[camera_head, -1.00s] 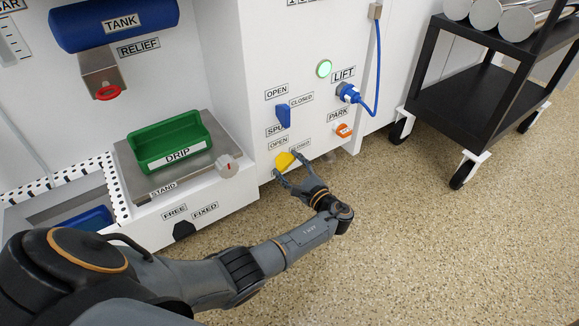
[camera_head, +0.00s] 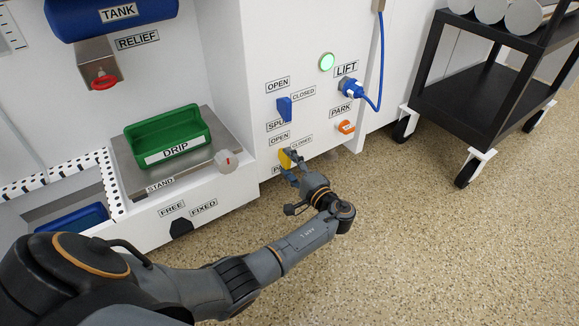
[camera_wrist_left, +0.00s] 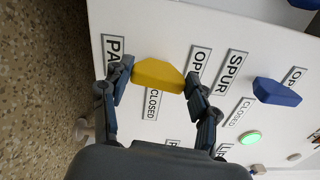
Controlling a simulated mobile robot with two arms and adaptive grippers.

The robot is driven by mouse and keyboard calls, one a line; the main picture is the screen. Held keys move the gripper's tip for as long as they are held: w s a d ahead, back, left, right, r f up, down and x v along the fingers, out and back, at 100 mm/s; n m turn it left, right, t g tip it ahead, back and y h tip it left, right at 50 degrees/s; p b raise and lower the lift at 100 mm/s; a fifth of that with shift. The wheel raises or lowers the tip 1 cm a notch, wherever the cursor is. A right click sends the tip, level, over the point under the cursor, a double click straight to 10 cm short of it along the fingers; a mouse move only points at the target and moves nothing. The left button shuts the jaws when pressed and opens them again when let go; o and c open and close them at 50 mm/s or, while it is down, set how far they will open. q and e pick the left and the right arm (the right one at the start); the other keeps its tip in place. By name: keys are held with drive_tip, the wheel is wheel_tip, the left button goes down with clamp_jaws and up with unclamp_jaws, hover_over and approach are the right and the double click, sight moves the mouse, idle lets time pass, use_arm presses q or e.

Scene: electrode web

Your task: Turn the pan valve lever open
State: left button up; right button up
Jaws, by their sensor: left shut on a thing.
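The yellow pan valve lever (camera_head: 286,157) is low on the white panel, below the OPEN (camera_head: 279,138) and CLOSED (camera_head: 301,141) labels. It stands nearly upright in the head view. My left gripper (camera_head: 288,166) is at the lever, its fingers partly hiding it and the label below. In the left wrist view the yellow lever (camera_wrist_left: 157,75) lies between the two fingertips of my left gripper (camera_wrist_left: 158,82), one at each end. The gripper is shut on it. My right gripper is not in view.
The blue SPUR lever (camera_head: 284,109) is just above. The orange PARK knob (camera_head: 346,127) and blue LIFT plug (camera_head: 351,88) with its cable are to the right. A black cart (camera_head: 465,95) stands further right. The green DRIP tray (camera_head: 165,137) is left. The floor in front is clear.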

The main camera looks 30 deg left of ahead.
use_arm(q)
drive_tip(key=shift+f+n+b, duration=0.15)
drive_tip(key=shift+n+b, duration=0.15)
drive_tip(key=shift+n, duration=0.3)
drive_tip(key=shift+n, duration=0.3)
drive_tip(key=o, duration=1.1)
drive_tip(key=shift+o, duration=0.2)
